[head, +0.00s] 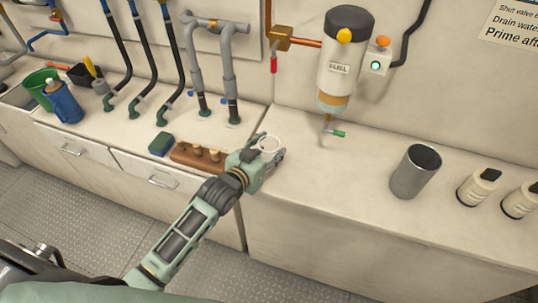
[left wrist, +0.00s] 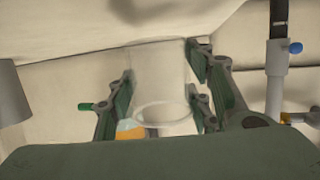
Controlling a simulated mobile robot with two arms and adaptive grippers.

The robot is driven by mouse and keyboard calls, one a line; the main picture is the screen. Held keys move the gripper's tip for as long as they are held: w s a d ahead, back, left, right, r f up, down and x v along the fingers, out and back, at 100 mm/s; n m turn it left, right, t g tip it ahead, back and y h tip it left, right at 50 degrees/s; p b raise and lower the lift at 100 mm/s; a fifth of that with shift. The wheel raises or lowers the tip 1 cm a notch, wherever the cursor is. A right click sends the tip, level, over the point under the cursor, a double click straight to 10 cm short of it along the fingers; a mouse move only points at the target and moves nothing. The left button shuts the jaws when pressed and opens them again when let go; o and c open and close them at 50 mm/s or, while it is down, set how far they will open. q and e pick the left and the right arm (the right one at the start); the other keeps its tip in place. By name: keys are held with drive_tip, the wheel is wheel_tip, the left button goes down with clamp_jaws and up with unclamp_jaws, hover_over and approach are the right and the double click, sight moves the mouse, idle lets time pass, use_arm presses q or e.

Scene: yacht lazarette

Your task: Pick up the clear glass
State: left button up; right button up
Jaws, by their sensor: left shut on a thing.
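The clear glass (head: 269,143) shows in the head view as a pale round rim at the end of my left arm, over the counter. My left gripper (head: 268,154) is shut on it, with its fingers on either side. In the left wrist view the see-through glass (left wrist: 160,80) stands between the two green-padded fingers of my left gripper (left wrist: 163,95), its round rim facing the camera. Most of its body is hidden by the gripper in the head view. I cannot tell whether its base touches the counter. My right gripper is not in view.
A wooden block with knobs (head: 199,155) and a blue-green sponge (head: 161,144) lie left of the gripper. A grey metal cup (head: 410,178) and white bottles (head: 478,188) stand right. A wall-mounted cylinder (head: 341,60) with a green-handled tap (head: 337,133) hangs behind. Counter (head: 330,180) between is clear.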

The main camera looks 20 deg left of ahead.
use_arm(q)
drive_tip(key=s+d+r+b, duration=0.2)
drive_tip(key=s+d+r, duration=0.1)
drive_tip(key=d+r, duration=0.65)
drive_tip(key=s+a+f+m+h, duration=0.2)
drive_tip(key=s+a+f+h, duration=0.15)
drive_tip(key=a, duration=0.35)
drive_tip(key=s+a+r+m+g+h, duration=0.2)
drive_tip(key=s+r+m+g, duration=0.1)
drive_tip(key=s, duration=0.3)
drive_tip(key=s+a+r+m+g+h, duration=0.2)
drive_tip(key=s+r+m+g+h, duration=0.1)
drive_tip(key=s+r, duration=0.2)
drive_tip(key=shift+s+a+r, duration=0.15)
drive_tip(key=shift+s+r, duration=0.05)
drive_tip(key=shift+s, duration=0.15)
